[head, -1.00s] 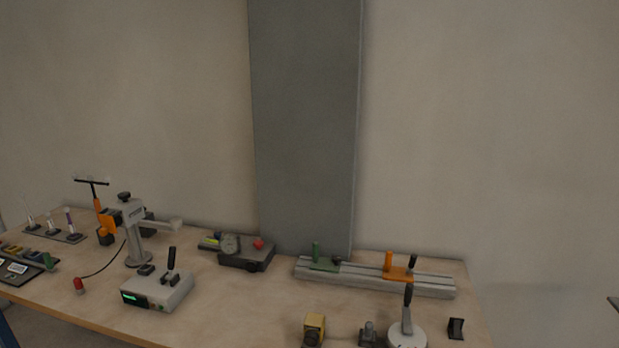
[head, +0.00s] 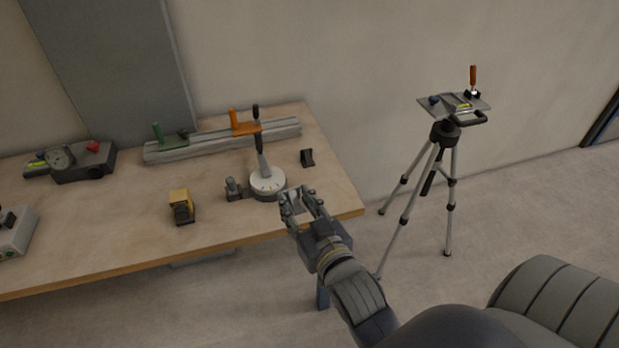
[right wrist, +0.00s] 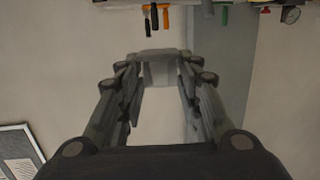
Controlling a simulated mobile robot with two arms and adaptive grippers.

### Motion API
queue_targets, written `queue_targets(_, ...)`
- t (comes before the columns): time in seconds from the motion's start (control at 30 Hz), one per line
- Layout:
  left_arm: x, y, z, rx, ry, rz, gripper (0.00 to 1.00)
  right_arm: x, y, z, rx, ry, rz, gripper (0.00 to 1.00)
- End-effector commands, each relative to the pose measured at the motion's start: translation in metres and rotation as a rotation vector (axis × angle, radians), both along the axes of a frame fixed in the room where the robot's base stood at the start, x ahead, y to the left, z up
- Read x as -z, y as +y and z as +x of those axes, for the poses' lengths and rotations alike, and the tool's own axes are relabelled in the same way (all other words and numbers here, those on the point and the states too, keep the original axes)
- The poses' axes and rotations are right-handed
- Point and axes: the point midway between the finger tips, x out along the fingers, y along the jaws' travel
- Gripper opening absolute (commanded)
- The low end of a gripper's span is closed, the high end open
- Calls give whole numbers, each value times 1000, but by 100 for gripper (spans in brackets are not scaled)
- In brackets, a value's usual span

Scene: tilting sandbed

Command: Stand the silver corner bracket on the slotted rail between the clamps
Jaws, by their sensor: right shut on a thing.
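My right gripper (head: 303,203) is shut on the silver corner bracket (right wrist: 160,70). In the right wrist view the bracket is a pale grey angled piece between the fingertips. My left gripper is out of view.
A round dial base with an upright lever (head: 267,183), a small grey block (head: 233,188), a yellow block (head: 181,206) and a black angle piece (head: 307,158) stand in front of the rail. A tripod (head: 446,132) stands on the floor right of the table (head: 110,240).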

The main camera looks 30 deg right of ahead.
Motion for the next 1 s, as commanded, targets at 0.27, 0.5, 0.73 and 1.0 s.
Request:
queue_targets(0.27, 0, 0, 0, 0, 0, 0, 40, 77, -47, -1, 114, 5, -1, 8)
queue_targets(0.5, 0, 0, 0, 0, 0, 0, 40, 94, -56, -4, 129, 4, 1, 8)
queue_targets(0.73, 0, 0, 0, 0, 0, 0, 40, 93, -56, -3, 128, 3, 0, 8)
queue_targets(1.0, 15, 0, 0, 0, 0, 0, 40, 99, -84, 39, 126, 0, -7, 8)
